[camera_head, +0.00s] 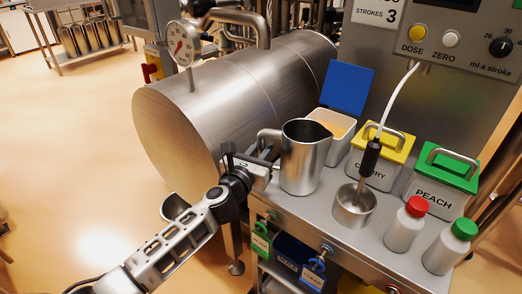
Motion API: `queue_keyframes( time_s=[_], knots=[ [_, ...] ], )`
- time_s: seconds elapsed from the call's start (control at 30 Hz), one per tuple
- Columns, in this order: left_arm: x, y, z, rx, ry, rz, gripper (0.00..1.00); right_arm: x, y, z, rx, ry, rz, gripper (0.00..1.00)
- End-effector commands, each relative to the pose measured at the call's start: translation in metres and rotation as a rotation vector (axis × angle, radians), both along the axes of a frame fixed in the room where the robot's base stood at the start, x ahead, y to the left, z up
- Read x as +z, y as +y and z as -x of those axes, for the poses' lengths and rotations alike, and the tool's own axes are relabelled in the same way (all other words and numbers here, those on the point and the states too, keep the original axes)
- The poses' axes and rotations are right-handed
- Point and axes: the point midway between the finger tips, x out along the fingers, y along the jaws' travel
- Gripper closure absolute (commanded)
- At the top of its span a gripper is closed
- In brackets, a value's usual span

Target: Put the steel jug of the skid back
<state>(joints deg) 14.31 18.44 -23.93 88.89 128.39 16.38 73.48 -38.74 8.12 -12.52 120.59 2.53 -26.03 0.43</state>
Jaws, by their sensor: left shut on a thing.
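The steel jug (301,158) is upright at the left end of the steel bench top (292,207), its handle on its left side. My left gripper (268,165) comes in from the lower left and is shut on the jug's handle. The jug's base is at the bench surface; I cannot tell whether it touches or hovers slightly. My right gripper is not in view.
Right of the jug are a small steel cup (353,206) with a probe in it, a yellow-lidded box (378,160), a green-lidded PEACH box (441,180), a red-capped bottle (406,226) and a green-capped bottle (450,247). A large steel cylinder (237,95) lies behind left.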

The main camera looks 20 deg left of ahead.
Motion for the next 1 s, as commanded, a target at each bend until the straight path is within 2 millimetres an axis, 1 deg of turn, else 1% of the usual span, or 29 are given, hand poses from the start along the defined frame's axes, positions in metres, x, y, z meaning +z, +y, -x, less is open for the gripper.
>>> queue_keyframes(
  time_s=[0.03, 0.07, 0.1, 0.33, 0.43, 0.47, 0.57, 0.8, 0.9, 1.0],
  knots=[
    [-0.001, 0.000, 0.000, 0.000, 0.001, 0.000, 0.72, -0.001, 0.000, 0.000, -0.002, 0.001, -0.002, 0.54],
    [-0.001, 0.000, 0.000, 0.000, 0.001, 0.000, 0.64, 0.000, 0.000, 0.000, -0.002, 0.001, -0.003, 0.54],
    [-0.001, 0.000, 0.000, 0.000, 0.001, 0.000, 0.59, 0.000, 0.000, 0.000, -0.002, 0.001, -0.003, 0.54],
    [-0.001, 0.000, 0.000, 0.000, 0.001, 0.000, 0.59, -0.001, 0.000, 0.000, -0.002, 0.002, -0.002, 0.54],
    [0.005, 0.000, 0.000, 0.000, 0.000, 0.000, 0.59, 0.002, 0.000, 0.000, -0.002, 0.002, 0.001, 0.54],
    [0.002, 0.000, 0.003, 0.000, 0.002, 0.001, 0.59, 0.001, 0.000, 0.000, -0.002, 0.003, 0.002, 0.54],
    [0.001, 0.002, 0.017, 0.000, 0.003, 0.001, 0.59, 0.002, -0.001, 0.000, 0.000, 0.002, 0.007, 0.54],
    [0.000, 0.008, 0.069, 0.000, 0.004, 0.001, 0.59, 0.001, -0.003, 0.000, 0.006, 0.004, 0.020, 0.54],
    [0.000, 0.010, 0.089, 0.000, 0.004, 0.002, 0.59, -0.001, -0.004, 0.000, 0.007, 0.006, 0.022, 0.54],
    [0.000, 0.012, 0.104, 0.000, 0.003, 0.002, 0.59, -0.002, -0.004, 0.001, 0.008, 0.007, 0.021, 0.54]
  ],
)
